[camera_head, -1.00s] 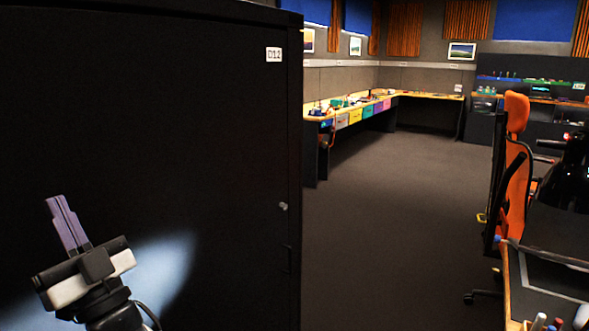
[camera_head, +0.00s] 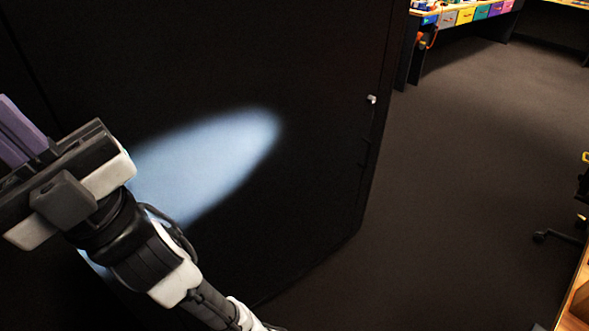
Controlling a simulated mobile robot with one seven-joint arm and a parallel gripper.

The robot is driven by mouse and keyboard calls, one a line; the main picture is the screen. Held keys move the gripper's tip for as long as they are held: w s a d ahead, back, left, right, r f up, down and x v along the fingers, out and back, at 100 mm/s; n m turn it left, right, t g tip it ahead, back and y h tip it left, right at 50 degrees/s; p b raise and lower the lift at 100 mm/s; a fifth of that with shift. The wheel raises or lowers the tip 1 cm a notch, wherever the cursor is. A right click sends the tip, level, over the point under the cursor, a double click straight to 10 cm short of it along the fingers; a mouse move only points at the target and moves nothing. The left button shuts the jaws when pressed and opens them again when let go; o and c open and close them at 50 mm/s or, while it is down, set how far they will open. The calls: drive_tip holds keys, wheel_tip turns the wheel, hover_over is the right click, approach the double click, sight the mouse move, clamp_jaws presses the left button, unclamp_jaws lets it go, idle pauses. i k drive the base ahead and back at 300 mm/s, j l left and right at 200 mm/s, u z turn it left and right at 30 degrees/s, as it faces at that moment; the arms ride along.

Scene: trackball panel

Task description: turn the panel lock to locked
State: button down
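A small silver knob (camera_head: 371,99) sits near the right edge of a tall black cabinet (camera_head: 300,60). I cannot tell whether this is the panel lock or how it is turned. No trackball panel can be made out. My gripper (camera_head: 18,130) is at the left edge of the view, in front of the cabinet and well left of the knob. Its purple fingers lie close together, with nothing seen between them. Their tips are partly cut off by the picture edge.
A bright patch of light (camera_head: 210,155) lies on the cabinet face. Open dark carpet (camera_head: 460,190) stretches right of the cabinet. A workbench with coloured drawers (camera_head: 463,16) is at the back. A chair base (camera_head: 560,236) and a wooden desk edge (camera_head: 575,300) are at the right.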

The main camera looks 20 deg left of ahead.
sight(371, 99)
drive_tip(key=i+l, duration=0.1)
drive_tip(key=i, duration=0.15)
drive_tip(key=i+l+u, duration=0.1)
drive_tip(key=i, duration=0.2)
drive_tip(key=i+j, duration=0.1)
drive_tip(key=i, duration=0.35)
